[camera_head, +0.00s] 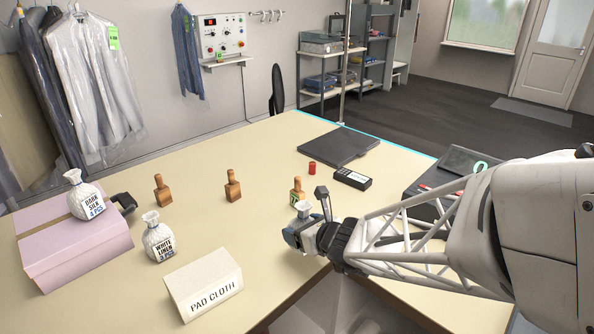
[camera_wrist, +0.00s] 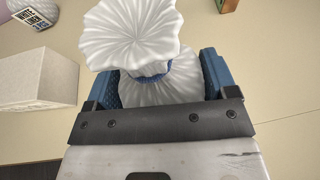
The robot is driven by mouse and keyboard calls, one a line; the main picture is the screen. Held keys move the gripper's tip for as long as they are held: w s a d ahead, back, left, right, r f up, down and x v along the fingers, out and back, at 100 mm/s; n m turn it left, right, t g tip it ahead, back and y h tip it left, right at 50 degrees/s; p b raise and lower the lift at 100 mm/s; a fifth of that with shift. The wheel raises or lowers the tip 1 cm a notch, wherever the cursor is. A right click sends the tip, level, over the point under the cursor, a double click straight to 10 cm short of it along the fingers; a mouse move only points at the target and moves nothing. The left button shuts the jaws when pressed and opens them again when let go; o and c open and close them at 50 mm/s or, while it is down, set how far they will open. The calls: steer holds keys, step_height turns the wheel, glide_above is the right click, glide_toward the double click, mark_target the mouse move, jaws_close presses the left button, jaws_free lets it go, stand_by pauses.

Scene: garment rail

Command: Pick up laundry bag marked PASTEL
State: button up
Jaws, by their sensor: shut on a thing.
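A white laundry bag (camera_wrist: 130,35) with a ruffled top and a blue tie fills the upper middle of the wrist view. My gripper (camera_wrist: 160,84) has its blue fingers on both sides of this bag and is shut on it. In the head view my gripper (camera_head: 304,234) is near the table's front edge, with the bag's white top (camera_head: 303,207) showing above it. The held bag's label is hidden, so I cannot read PASTEL on it. I cannot tell whether the bag touches the table.
A bag marked DARK SILK (camera_head: 88,198) stands on a pink box (camera_head: 75,245). A bag marked WHITE LINEN (camera_head: 158,238) stands near the PAD CLOTH box (camera_head: 204,285). Wooden-handled stamps (camera_head: 233,187) stand behind. A green-marked stamp (camera_head: 297,190) is close behind my gripper. The table's middle is clear.

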steer(key=s+d+r, duration=0.1)
steer(key=s+d, duration=0.2)
steer(key=s, duration=0.9)
steer(key=shift+d, duration=0.2)
